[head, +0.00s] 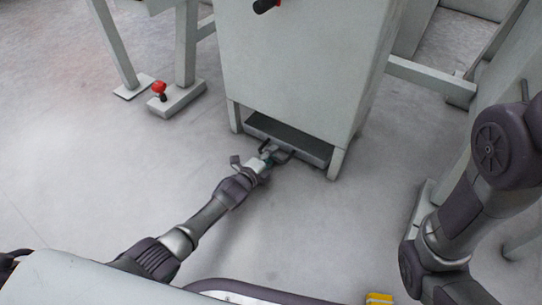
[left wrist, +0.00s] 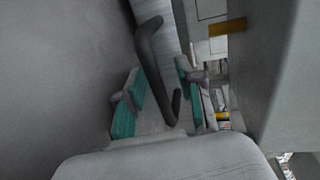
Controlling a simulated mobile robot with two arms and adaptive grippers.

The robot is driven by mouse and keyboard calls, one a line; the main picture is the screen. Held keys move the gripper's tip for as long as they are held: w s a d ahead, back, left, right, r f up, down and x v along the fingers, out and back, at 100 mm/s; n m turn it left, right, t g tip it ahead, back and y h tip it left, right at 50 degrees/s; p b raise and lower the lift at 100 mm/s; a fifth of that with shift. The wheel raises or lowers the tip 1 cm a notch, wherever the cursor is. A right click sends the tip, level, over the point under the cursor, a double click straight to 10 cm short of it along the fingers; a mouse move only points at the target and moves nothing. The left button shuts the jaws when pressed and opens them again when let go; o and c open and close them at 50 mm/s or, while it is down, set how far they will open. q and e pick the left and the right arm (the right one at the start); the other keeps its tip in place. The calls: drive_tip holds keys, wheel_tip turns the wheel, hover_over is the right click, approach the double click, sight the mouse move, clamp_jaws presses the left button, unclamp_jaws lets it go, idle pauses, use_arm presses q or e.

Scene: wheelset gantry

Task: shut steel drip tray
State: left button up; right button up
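The steel drip tray (head: 318,158) sits low under the grey cabinet, between its front legs. Its dark inside shows above the front wall, so it stands at least partly pulled out. My left gripper (head: 270,155) is at the tray's front, by the dark handle. In the left wrist view the dark bent handle (left wrist: 151,58) passes between the two teal-padded fingers of the left gripper (left wrist: 158,95). The fingers stand apart with gaps beside the bar, so the gripper looks open around it. My right arm shows at the right of the head view; its gripper is out of view.
The grey cabinet (head: 295,60) stands directly above the tray, with a black knob on its front. A red knob (head: 159,88) sits on a frame foot to the left. A grey crossbar (head: 430,77) runs right of the cabinet. The floor before the tray is clear.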

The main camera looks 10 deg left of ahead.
use_arm(q)
drive_tip(key=shift+s, duration=0.1)
drive_tip(key=shift+s+a, duration=0.25)
drive_tip(key=shift+s, duration=0.35)
drive_tip(key=v, duration=1)
drive_tip(key=shift+s+r, duration=0.2)
